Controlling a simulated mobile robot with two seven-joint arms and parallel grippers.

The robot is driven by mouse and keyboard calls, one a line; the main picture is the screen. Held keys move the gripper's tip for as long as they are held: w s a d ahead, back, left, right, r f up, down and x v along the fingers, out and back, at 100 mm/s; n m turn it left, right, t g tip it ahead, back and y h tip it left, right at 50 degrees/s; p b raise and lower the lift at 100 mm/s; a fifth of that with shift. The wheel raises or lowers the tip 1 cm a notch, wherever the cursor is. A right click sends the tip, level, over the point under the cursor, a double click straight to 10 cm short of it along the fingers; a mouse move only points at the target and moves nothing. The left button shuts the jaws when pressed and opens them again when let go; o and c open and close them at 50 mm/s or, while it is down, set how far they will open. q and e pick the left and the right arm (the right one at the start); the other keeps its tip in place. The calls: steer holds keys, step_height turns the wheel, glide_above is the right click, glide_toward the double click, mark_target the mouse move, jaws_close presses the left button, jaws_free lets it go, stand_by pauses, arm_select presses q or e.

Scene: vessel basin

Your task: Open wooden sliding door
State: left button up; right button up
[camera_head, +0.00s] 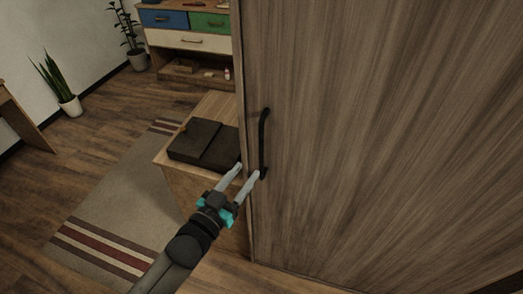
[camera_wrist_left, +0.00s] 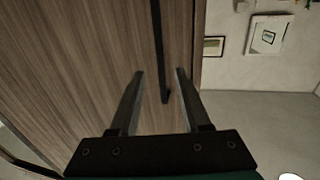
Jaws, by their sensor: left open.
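The wooden sliding door (camera_head: 390,130) fills the right half of the head view, and its wood grain also shows in the left wrist view (camera_wrist_left: 85,55). A dark vertical bar handle (camera_head: 263,140) is fixed near its left edge. My left gripper (camera_head: 248,172) is open at the handle's lower end. In the left wrist view the handle (camera_wrist_left: 159,50) comes down between the two fingers (camera_wrist_left: 158,82), nearer the right one. I cannot tell whether a finger touches it. My right gripper is in neither view.
Left of the door stands a low wooden cabinet (camera_head: 172,160) with a dark folded item (camera_head: 205,143) on top. A drawer unit (camera_head: 190,40) and potted plants (camera_head: 70,103) stand farther back. A striped rug (camera_head: 120,215) lies on open floor at left.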

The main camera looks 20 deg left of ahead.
mark_target(260, 154)
arm_select(q)
steer(key=x, duration=0.9)
jaws_close()
stand_by(1.4)
